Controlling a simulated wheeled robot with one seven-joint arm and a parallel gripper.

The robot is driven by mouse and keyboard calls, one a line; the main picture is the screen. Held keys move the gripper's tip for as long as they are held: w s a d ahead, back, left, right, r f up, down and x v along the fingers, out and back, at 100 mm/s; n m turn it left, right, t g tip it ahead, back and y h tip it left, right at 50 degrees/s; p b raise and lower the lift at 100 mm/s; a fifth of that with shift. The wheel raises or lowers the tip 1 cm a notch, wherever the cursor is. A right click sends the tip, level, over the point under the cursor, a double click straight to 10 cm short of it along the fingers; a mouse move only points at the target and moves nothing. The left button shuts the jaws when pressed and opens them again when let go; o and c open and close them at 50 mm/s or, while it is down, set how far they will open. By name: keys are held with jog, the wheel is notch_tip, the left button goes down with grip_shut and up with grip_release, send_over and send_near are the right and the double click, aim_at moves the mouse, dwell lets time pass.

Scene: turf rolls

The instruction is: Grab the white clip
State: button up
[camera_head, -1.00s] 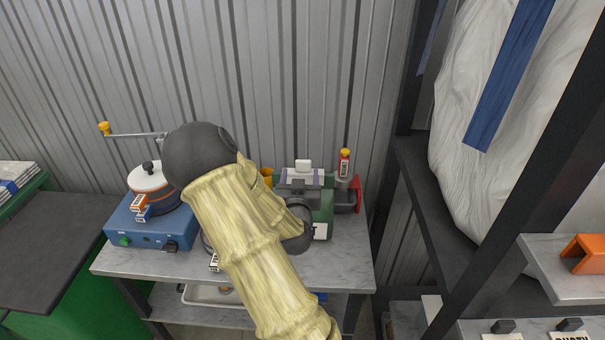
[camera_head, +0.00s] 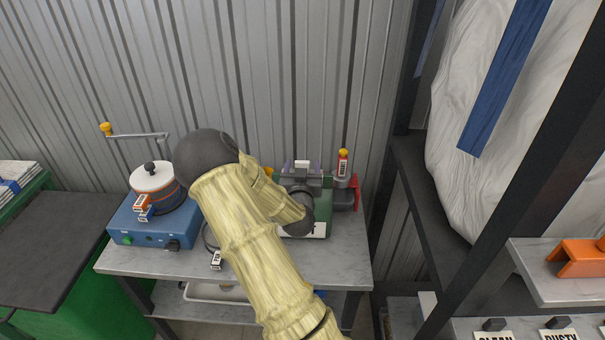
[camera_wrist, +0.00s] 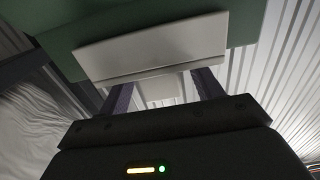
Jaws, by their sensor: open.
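The white clip (camera_head: 302,166) shows as a small pale block on top of the green machine (camera_head: 322,222) on the grey table. My gripper (camera_head: 301,170) is open at the machine's top, with a purple finger on each side of the clip. In the wrist view, my gripper's two fingers (camera_wrist: 164,88) reach toward a wide pale slab (camera_wrist: 150,54) against green. A small white piece shows between the fingers, apart from both. I cannot tell whether slab and piece are one part. My arm hides part of the machine.
A blue device (camera_head: 150,222) with a lidded pot (camera_head: 157,184) stands at the table's left. A corrugated wall (camera_head: 270,80) is behind. A dark rack (camera_head: 440,200) with a large white sack (camera_head: 475,120) stands right.

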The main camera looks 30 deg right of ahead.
aim_at(302, 161)
jog(key=c, duration=1.1)
jog(key=shift+o, duration=0.2)
jog(key=shift+r, duration=0.15)
notch_tip(302, 161, up, 10)
jog(key=shift+f+b, duration=0.1)
jog(key=shift+b, duration=0.75)
